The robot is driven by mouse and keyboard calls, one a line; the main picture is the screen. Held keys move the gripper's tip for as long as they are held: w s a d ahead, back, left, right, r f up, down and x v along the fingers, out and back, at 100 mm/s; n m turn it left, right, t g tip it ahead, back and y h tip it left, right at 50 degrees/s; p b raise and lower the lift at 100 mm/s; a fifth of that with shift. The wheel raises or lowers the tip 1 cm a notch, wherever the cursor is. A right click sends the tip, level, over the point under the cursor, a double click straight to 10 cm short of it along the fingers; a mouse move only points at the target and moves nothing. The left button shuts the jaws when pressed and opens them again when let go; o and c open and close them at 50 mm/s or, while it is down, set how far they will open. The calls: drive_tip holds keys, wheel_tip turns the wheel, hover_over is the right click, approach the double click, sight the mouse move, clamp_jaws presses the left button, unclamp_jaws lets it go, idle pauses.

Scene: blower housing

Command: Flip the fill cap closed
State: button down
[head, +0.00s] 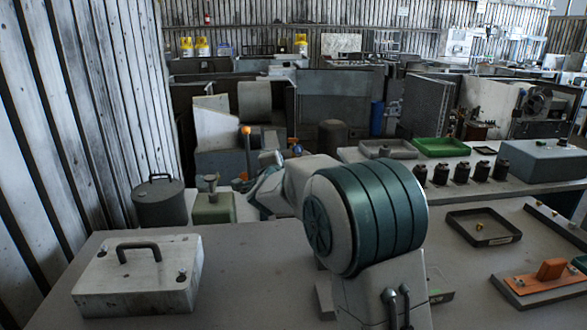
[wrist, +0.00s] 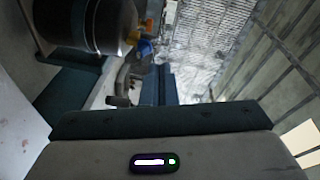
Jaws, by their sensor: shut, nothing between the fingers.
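A green box-shaped container (head: 213,207) with a grey knob-like fitting (head: 211,184) on top stands at the far left edge of the bench. I cannot tell whether that fitting is the fill cap, or whether a cap is open. My gripper (head: 262,188) is beyond my large teal-and-white arm joint, to the right of the green container, partly hidden by my arm. It is shut and empty. Any gap between it and the container is unclear. The wrist view shows mostly my gripper's grey housing and the background; I cannot make out a cap there.
A grey box with a black handle (head: 140,275) sits at the front left of the bench. A dark lidded pot (head: 160,203) stands left of the green container. At the right are a dark tray (head: 483,227) and an orange part (head: 545,278). The bench between box and arm is clear.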

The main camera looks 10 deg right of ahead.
wheel_tip(320, 180, down, 9)
drive_tip(key=w+m+g+h+b, duration=0.2)
drive_tip(key=m+h, duration=1)
drive_tip(key=m, duration=0.1)
drive_tip(key=shift+a+f+g+b, duration=0.2)
drive_tip(key=shift+a+g+b, duration=0.1)
drive_tip(key=shift+a+b, duration=0.1)
drive_tip(key=p, duration=0.3)
approach(298, 152)
drive_tip(key=w+d, duration=0.3)
drive_tip(key=d, duration=0.2)
drive_tip(key=shift+w+d+r, duration=0.25)
drive_tip(key=shift+w+d, duration=0.05)
drive_tip(key=shift+d, duration=0.05)
drive_tip(key=shift+r+y+p, duration=0.25)
drive_tip(key=shift+y+p, duration=0.05)
drive_tip(key=shift+p, duration=0.05)
